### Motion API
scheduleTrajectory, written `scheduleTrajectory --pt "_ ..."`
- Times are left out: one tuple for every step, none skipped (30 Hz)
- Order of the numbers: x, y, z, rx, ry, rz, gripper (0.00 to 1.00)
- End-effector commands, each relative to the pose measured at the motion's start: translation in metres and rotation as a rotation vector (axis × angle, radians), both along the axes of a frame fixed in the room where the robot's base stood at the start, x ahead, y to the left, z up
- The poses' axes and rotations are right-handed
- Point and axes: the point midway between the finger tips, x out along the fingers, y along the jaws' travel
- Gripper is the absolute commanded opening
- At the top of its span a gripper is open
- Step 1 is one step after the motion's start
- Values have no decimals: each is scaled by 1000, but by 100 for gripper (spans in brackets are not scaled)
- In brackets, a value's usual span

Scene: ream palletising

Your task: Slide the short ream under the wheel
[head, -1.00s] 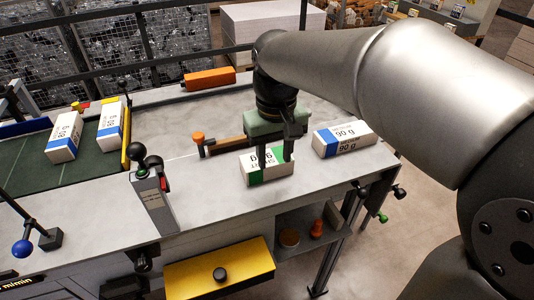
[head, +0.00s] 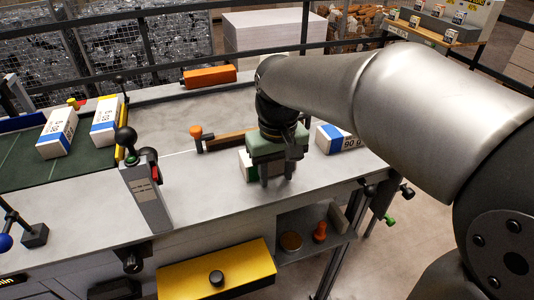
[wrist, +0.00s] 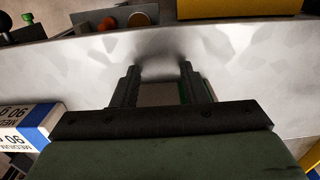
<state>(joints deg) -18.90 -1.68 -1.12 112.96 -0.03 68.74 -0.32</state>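The short ream, white with a green band (head: 246,166), lies on the grey table in the head view, mostly hidden by my gripper. My gripper (head: 278,172) is low over it, its two fingers pointing down and standing apart at the ream's front side. In the wrist view my gripper (wrist: 158,85) shows a clear gap between the fingers, with a dull surface and slivers of green close to them. Whether the fingers touch the ream cannot be told. I cannot make out a wheel for certain; a brown bar (head: 228,140) with an orange-knobbed post (head: 196,133) stands behind the ream.
A blue-and-white 90 g ream (head: 333,138) lies to the right; it also shows in the wrist view (wrist: 28,128). Two blue-banded reams (head: 58,133) lie on the green mat at left. A grey lever post (head: 146,192) stands front left. The table between it and my gripper is clear.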

Motion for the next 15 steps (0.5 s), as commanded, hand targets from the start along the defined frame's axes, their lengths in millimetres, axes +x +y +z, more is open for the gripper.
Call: scheduleTrajectory --pt "0 0 0 0 0 0 40" --pt "0 0 0 0 0 0 40" --pt "1 0 0 0 0 0 40" --pt "2 0 0 0 0 0 40" --pt "2 1 0 0 0 0 40" --pt "3 1 1 0 0 0 40" --pt "4 1 1 0 0 0 40" --pt "5 2 1 0 -1 0 40" --pt "6 2 1 0 -1 0 40" --pt "7 2 1 0 -1 0 40" --pt "8 3 1 0 -1 0 40" --pt "10 3 1 0 0 0 40" --pt "10 3 1 0 0 0 40" --pt "11 4 1 0 0 0 40" --pt "12 4 1 0 0 0 40"
